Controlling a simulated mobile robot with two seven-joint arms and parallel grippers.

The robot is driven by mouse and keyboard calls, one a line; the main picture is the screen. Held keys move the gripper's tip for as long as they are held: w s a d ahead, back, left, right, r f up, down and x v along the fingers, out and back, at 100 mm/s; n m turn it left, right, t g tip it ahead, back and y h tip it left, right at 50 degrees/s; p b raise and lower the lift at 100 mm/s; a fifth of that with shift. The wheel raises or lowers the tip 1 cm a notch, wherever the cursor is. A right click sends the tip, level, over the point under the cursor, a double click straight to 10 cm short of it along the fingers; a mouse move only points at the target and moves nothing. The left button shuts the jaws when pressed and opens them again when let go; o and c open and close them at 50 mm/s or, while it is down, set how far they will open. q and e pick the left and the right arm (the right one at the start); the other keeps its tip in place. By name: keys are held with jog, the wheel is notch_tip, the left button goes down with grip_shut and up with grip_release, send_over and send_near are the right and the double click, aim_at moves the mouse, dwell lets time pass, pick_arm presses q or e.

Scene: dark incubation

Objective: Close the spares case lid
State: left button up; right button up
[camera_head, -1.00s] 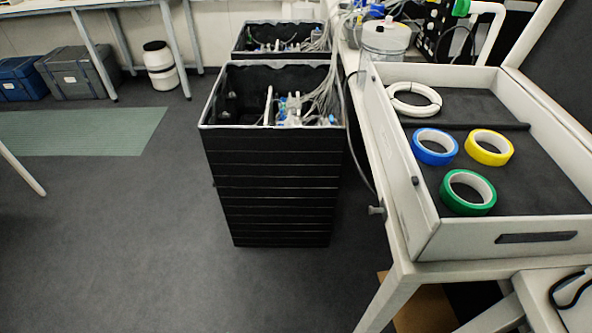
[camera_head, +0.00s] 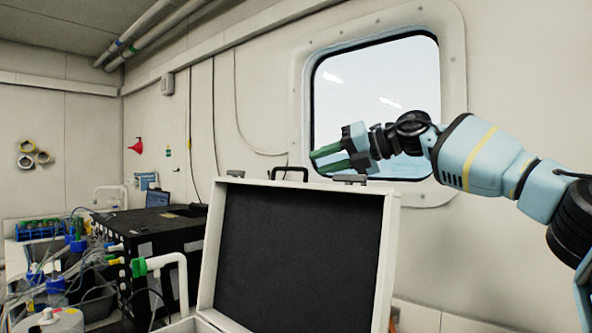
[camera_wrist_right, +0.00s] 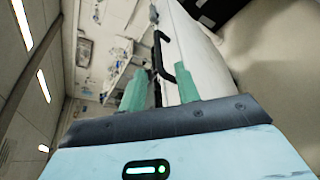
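The spares case lid (camera_head: 300,255) stands raised in the head view, a pale frame around a dark lining. A black handle (camera_head: 290,173) and a dark latch (camera_head: 350,179) sit along its top edge. Only a little of the case base (camera_head: 190,325) shows at the bottom; its contents are out of frame. My right gripper (camera_head: 318,160) is above and seemingly behind the lid's top edge. In the right wrist view its green fingers (camera_wrist_right: 148,80) are apart, with the lid's black handle (camera_wrist_right: 164,58) close by. Contact cannot be told. My left gripper is not in view.
A window (camera_head: 375,90) is in the wall behind my right arm. Left of the lid stand a black equipment box (camera_head: 165,245), a white bent pipe (camera_head: 182,280) and tubing with blue-capped bottles (camera_head: 55,283). The air above the lid is mostly clear.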

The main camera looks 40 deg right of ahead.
aim_at(301, 168)
jog(key=shift+a, duration=0.1)
jog(key=shift+w+a, duration=0.15)
jog(key=shift+w, duration=0.05)
jog(key=shift+x, duration=3.65)
